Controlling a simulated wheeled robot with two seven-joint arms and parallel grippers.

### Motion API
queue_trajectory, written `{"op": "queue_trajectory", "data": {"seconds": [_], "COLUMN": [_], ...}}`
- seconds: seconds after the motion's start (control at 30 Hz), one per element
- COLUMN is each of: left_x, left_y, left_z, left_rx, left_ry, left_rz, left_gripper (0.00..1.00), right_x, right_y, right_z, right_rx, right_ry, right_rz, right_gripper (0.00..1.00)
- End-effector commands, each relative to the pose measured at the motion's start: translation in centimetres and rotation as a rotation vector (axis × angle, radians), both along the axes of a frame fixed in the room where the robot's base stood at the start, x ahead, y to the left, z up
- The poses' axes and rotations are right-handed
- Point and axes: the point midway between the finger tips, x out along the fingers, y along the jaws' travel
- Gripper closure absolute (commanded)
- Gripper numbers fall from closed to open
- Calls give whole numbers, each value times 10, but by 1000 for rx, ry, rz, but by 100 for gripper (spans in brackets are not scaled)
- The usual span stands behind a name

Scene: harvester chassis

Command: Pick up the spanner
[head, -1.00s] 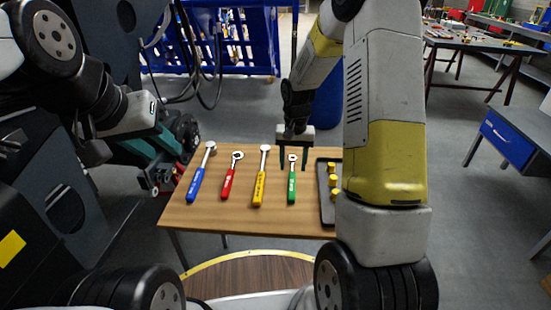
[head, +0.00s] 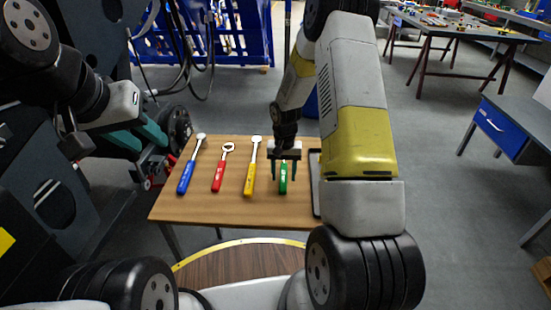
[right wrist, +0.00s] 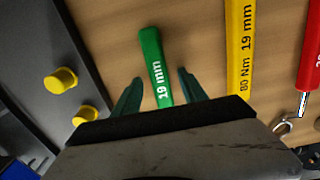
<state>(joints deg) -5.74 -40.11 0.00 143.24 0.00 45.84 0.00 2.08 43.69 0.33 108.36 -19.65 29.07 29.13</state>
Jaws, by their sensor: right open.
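In the right wrist view the green handle (right wrist: 154,62) runs between the two spread fingers (right wrist: 159,80), with a gap on each side. I cannot tell the exact height of the fingertips above the table. My left gripper (head: 154,138) is at the left, away from the tools; its teal fingers are partly seen and their opening is unclear.
Yellow (head: 250,180), red (head: 219,177) and blue (head: 187,175) handled tools lie to the left of the green one. A dark tray (head: 315,190) is close on its right, mostly behind my arm; yellow pieces (right wrist: 61,80) sit there. The table's front strip is clear.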

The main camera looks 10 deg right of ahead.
Motion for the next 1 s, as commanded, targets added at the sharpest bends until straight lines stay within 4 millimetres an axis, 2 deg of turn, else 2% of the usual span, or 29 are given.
{"op": "queue_trajectory", "data": {"seconds": [0.07,0.33,1.0], "left_x": [0,0,0], "left_y": [0,0,0], "left_z": [0,0,0], "left_rx": [0,0,0], "left_ry": [0,0,0], "left_rz": [0,0,0], "left_gripper": [64,64,64], "right_x": [0,0,0], "right_y": [0,0,0], "right_z": [0,0,1], "right_rx": [0,0,0], "right_ry": [0,0,0], "right_rz": [0,0,0], "right_gripper": [50,100,100]}}
